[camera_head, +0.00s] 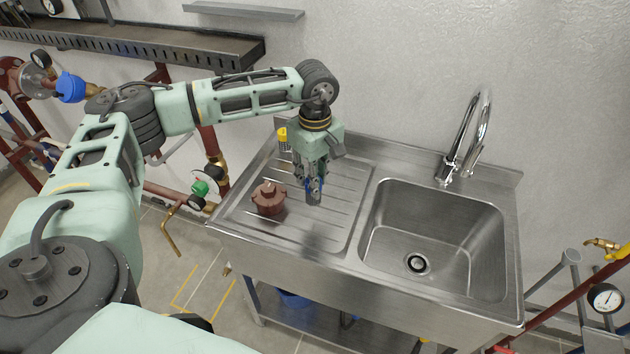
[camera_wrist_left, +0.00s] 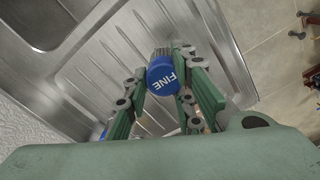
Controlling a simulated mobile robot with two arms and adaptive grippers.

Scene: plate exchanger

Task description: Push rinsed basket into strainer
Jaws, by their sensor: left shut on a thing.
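My left gripper (camera_head: 314,186) points down over the ribbed drainboard. It is shut on the basket, a small grey cylinder (camera_head: 313,199) that hangs below the fingers. In the left wrist view the basket's blue end (camera_wrist_left: 162,78), marked "FINE", sits between the fingertips (camera_wrist_left: 168,75). The fingers hide part of the basket, and I cannot tell whether its lower end touches the drainboard. A red-brown, lidded round part (camera_head: 269,198) stands on the drainboard left of the gripper, apart from it. I cannot tell whether it belongs to the strainer. My right gripper is not in view.
The steel drainboard (camera_head: 240,214) adjoins an empty sink basin (camera_head: 430,225) with a tall tap (camera_head: 468,140) behind it. A yellow-topped item (camera_head: 283,136) stands at the back left, partly hidden. Red pipework with a green-handled valve (camera_head: 200,188) runs left of the sink.

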